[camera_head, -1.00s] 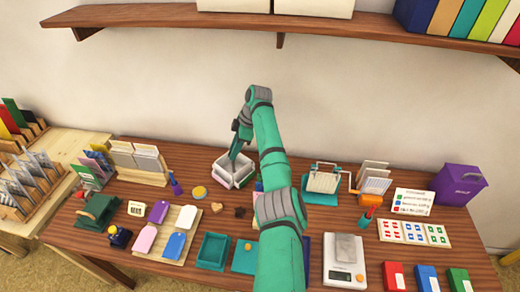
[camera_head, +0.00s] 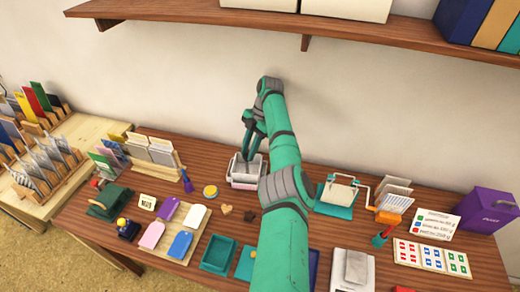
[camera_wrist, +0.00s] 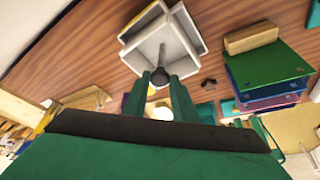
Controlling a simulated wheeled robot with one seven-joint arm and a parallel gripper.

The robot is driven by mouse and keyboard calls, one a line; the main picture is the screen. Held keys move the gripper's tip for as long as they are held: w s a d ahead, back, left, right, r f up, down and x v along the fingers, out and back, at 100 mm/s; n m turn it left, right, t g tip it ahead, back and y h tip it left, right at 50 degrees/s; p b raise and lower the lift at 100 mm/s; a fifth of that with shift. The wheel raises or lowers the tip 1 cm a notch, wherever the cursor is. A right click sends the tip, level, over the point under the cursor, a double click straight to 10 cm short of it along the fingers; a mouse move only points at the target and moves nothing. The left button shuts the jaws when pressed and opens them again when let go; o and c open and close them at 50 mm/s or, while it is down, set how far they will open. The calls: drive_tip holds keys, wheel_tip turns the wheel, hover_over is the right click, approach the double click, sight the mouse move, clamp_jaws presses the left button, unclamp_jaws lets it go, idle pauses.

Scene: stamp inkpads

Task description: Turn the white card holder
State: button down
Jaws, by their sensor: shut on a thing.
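The white card holder (camera_head: 235,179) stands on the brown table below my gripper (camera_head: 249,157) in the head view. It is a pale, boxy holder with open compartments and a pinkish front. In the wrist view, the holder (camera_wrist: 186,35) shows at the top with its light walls, and a dark round knob (camera_wrist: 160,77) stands at its near edge. My gripper's two fingers (camera_wrist: 161,80) are on either side of the knob, shut on it. My arm hides part of the table right of the holder.
A wooden card rack (camera_head: 152,150) stands to the left. A yellow round pad (camera_head: 210,191) and a heart-shaped piece (camera_head: 226,209) lie near the holder's front left. A teal-based press (camera_head: 335,197) and an orange-based rack (camera_head: 394,202) stand to the right. A wall shelf (camera_head: 300,27) is above.

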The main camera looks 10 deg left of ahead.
drive_tip(key=shift+a, duration=0.15)
idle(0.4)
drive_tip(key=c, duration=1.5)
unclamp_jaws()
drive_tip(key=shift+s, duration=0.1)
drive_tip(key=shift+o, duration=0.2)
wheel_tip(320, 180, up, 3)
drive_tip(key=shift+r, duration=0.2)
drive_tip(key=shift+s+d+r, duration=0.25)
drive_tip(key=shift+s+r, duration=0.05)
drive_tip(key=shift+r, duration=0.2)
drive_tip(key=s+d+r, duration=0.3)
drive_tip(key=s+r, duration=0.5)
drive_tip(key=s, duration=0.5)
drive_tip(key=shift+r, duration=0.3)
